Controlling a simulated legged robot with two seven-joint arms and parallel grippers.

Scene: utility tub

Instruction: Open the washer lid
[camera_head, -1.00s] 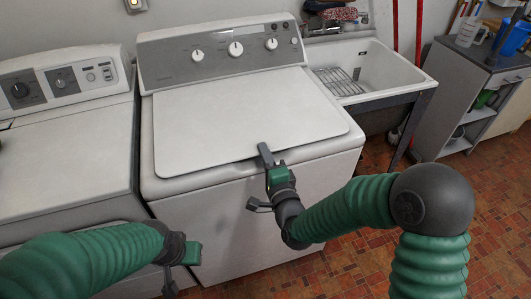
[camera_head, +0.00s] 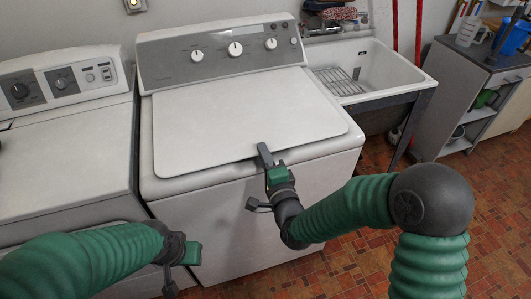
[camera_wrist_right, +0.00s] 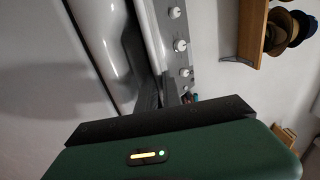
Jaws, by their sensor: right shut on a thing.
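The white washer (camera_head: 240,215) stands in the middle of the head view, with its grey control panel (camera_head: 220,52) at the back. Its lid (camera_head: 245,115) lies flat, apparently closed. My right gripper (camera_head: 264,152) is at the lid's front edge, right of its middle, and is shut on that edge.
A second white machine (camera_head: 70,155) stands close on the left. A utility tub (camera_head: 385,75) with a wire rack is at the back right, and a grey cabinet (camera_head: 440,80) stands farther right. Tiled floor (camera_head: 350,260) is free in front at the right.

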